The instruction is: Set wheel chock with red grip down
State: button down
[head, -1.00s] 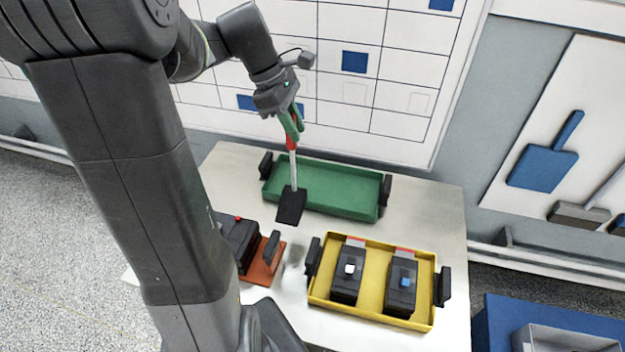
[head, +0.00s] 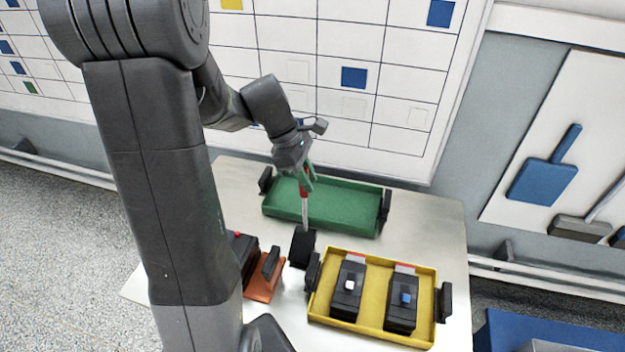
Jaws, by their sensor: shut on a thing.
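The wheel chock is a black block (head: 302,248) on a pale rod with a red grip (head: 304,191) at its top. My gripper (head: 306,180), with green fingers, is shut on the red grip from above. The chock hangs below it, its rod close to upright. The black block shows low over the table, between the green tray, the yellow tray and the orange plate. I cannot tell whether its underside touches the table.
A green tray (head: 350,208), empty, lies behind the chock. A yellow tray (head: 388,335) with two black breakers (head: 348,287) stands at the right front. An orange plate (head: 262,291) with black parts lies to the left. The pale table (head: 440,222) is bare at the right back.

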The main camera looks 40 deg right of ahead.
jog(key=shift+s+d+f, duration=0.45)
jog(key=shift+f, duration=0.1)
jog(key=shift+f, duration=0.15)
jog(key=c, duration=1.3)
grip_release()
